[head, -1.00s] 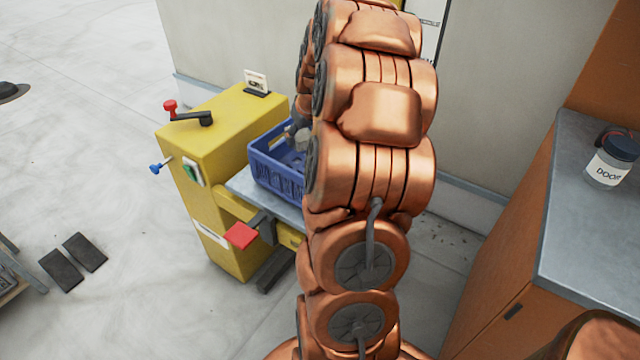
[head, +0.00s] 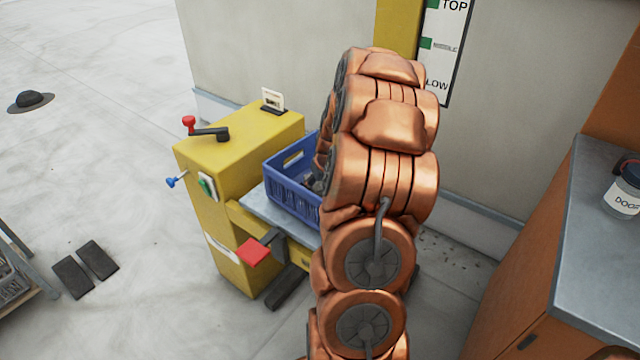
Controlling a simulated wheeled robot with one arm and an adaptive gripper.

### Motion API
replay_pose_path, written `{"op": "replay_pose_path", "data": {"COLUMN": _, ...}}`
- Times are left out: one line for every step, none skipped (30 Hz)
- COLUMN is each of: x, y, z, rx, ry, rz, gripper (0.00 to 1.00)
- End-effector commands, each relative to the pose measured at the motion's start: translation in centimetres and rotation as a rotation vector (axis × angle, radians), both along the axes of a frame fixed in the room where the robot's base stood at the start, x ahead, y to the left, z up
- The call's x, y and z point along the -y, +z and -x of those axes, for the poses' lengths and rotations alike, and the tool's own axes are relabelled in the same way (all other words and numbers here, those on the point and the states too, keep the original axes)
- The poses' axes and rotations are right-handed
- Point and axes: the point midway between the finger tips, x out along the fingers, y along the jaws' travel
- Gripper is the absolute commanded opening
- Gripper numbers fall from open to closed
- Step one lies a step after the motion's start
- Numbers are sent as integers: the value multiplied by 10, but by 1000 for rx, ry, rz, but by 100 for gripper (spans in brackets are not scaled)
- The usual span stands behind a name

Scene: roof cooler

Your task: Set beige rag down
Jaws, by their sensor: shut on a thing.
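No beige rag can be made out in the head view. My copper arm stands upright in the middle of the picture and hides most of what is behind it. A small grey part, which looks like my gripper (head: 316,183), shows at the arm's left edge, inside the blue crate (head: 291,199). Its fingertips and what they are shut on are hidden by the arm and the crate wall.
The crate stands on a grey platform (head: 262,207) of a yellow machine (head: 228,150) with a red-knobbed crank (head: 207,130) and a red pedal (head: 254,252). An orange cabinet (head: 520,300) with a jar (head: 622,197) is at right. The floor at left is mostly clear.

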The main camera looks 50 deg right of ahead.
Motion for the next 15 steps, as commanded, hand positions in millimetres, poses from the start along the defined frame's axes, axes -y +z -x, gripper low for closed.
{"op": "replay_pose_path", "data": {"x": 0, "y": 1, "z": 0, "rx": 1, "ry": 0, "rz": 1, "gripper": 22}}
{"op": "replay_pose_path", "data": {"x": 0, "y": 1, "z": 0, "rx": 1, "ry": 0, "rz": 1, "gripper": 22}}
{"op": "replay_pose_path", "data": {"x": 0, "y": 1, "z": 0, "rx": 1, "ry": 0, "rz": 1, "gripper": 22}}
{"op": "replay_pose_path", "data": {"x": 0, "y": 1, "z": 0, "rx": 1, "ry": 0, "rz": 1, "gripper": 22}}
{"op": "replay_pose_path", "data": {"x": 0, "y": 1, "z": 0, "rx": 1, "ry": 0, "rz": 1, "gripper": 22}}
{"op": "replay_pose_path", "data": {"x": 0, "y": 0, "z": 0, "rx": 1, "ry": 0, "rz": 0, "gripper": 22}}
{"op": "replay_pose_path", "data": {"x": 0, "y": -1, "z": 0, "rx": 1, "ry": 0, "rz": 0, "gripper": 22}}
{"op": "replay_pose_path", "data": {"x": 0, "y": -2, "z": 0, "rx": 1, "ry": 0, "rz": 0, "gripper": 22}}
{"op": "replay_pose_path", "data": {"x": 0, "y": -3, "z": 0, "rx": 1, "ry": 0, "rz": 0, "gripper": 22}}
{"op": "replay_pose_path", "data": {"x": 0, "y": -3, "z": 0, "rx": 1, "ry": 0, "rz": 0, "gripper": 62}}
{"op": "replay_pose_path", "data": {"x": 0, "y": -2, "z": 0, "rx": 1, "ry": 0, "rz": 1, "gripper": 66}}
{"op": "replay_pose_path", "data": {"x": 0, "y": -2, "z": 0, "rx": 1, "ry": 0, "rz": 1, "gripper": 70}}
{"op": "replay_pose_path", "data": {"x": 0, "y": -2, "z": 0, "rx": 1, "ry": 0, "rz": 0, "gripper": 73}}
{"op": "replay_pose_path", "data": {"x": 0, "y": -2, "z": 0, "rx": 1, "ry": 0, "rz": 0, "gripper": 76}}
{"op": "replay_pose_path", "data": {"x": 0, "y": -2, "z": 0, "rx": 1, "ry": 0, "rz": 1, "gripper": 80}}
